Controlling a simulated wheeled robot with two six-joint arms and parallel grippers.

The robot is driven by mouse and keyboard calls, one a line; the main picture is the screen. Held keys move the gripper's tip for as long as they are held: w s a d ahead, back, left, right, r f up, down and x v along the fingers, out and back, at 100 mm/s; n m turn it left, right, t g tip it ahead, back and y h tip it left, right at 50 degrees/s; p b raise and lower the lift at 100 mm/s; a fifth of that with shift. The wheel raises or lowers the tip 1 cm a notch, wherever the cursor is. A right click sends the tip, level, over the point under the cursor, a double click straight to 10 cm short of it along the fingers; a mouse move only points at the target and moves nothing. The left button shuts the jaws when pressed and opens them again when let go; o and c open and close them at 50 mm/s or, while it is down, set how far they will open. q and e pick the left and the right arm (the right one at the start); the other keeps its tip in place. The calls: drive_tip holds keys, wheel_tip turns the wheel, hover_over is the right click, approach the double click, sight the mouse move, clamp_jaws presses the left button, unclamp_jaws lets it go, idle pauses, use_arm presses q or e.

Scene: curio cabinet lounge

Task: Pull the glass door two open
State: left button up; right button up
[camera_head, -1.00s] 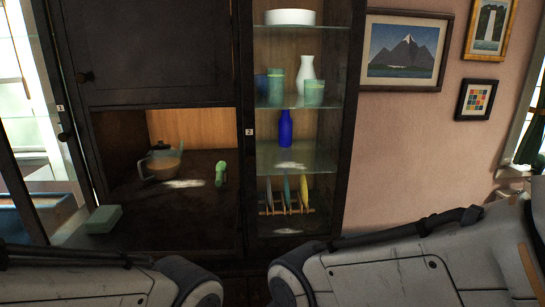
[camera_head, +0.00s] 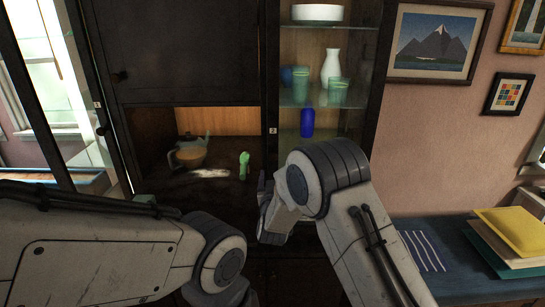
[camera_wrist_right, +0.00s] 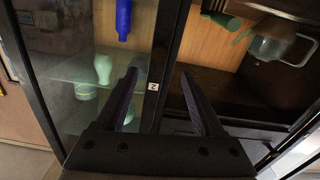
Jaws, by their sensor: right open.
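Glass door two (camera_head: 271,95) is a dark-framed glass door with a small "2" label on its left frame. It looks shut over shelves in the head view. My right gripper (camera_head: 264,188) is in front of the lower part of that left frame. In the right wrist view my right gripper (camera_wrist_right: 159,73) is open and empty, with its fingers on either side of the dark door frame (camera_wrist_right: 166,45) near the label. I cannot tell whether they touch it. The door's handle cannot be made out. My left gripper is out of view.
Behind the glass stand a blue bottle (camera_head: 307,123), a white vase (camera_head: 331,66) and green cups. An open niche to the left holds a teapot (camera_head: 190,153) and a green object (camera_head: 244,165). A blue table (camera_head: 463,283) with a yellow envelope (camera_head: 512,230) stands at right.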

sight(273, 158)
drive_tip(key=w+p, duration=0.3)
drive_tip(key=w, duration=0.5)
drive_tip(key=shift+w+r+p, duration=0.1)
drive_tip(key=shift+w+p, duration=0.15)
drive_tip(key=shift+p, duration=0.05)
drive_tip(key=shift+w, duration=0.75)
clamp_jaws()
idle(0.5)
